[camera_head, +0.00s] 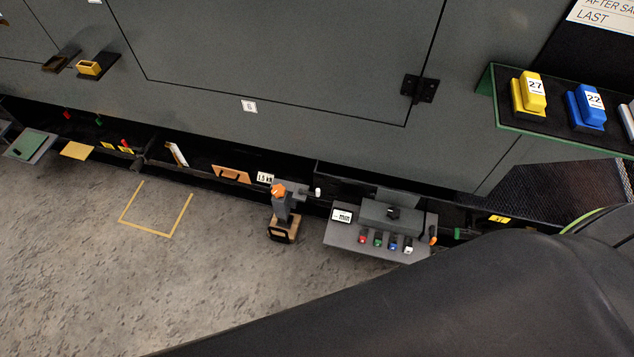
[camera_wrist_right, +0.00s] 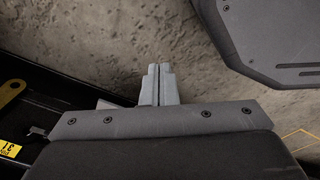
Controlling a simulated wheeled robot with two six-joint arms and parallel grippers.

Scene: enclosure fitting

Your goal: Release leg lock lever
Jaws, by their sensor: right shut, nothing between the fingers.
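A grey upright leg (camera_head: 284,211) with a dark foot on a tan block stands on the floor along the enclosure's lower edge in the head view. An orange part (camera_head: 278,190), which looks like its lever, sits at its top. A white knob (camera_head: 318,192) is just to its right. My right gripper (camera_wrist_right: 157,70) is in the right wrist view, its two grey fingers together and empty, over bare floor. The leg and the orange part are not recognisable in that view. My left gripper shows in neither view.
A grey panel (camera_head: 374,239) with coloured switches and a small display stands right of the leg. A shelf (camera_head: 548,134) holds yellow and blue blocks. A yellow outline (camera_head: 156,232) marks clear floor. The right wrist view shows a dark tray with a yellow handle (camera_wrist_right: 11,94).

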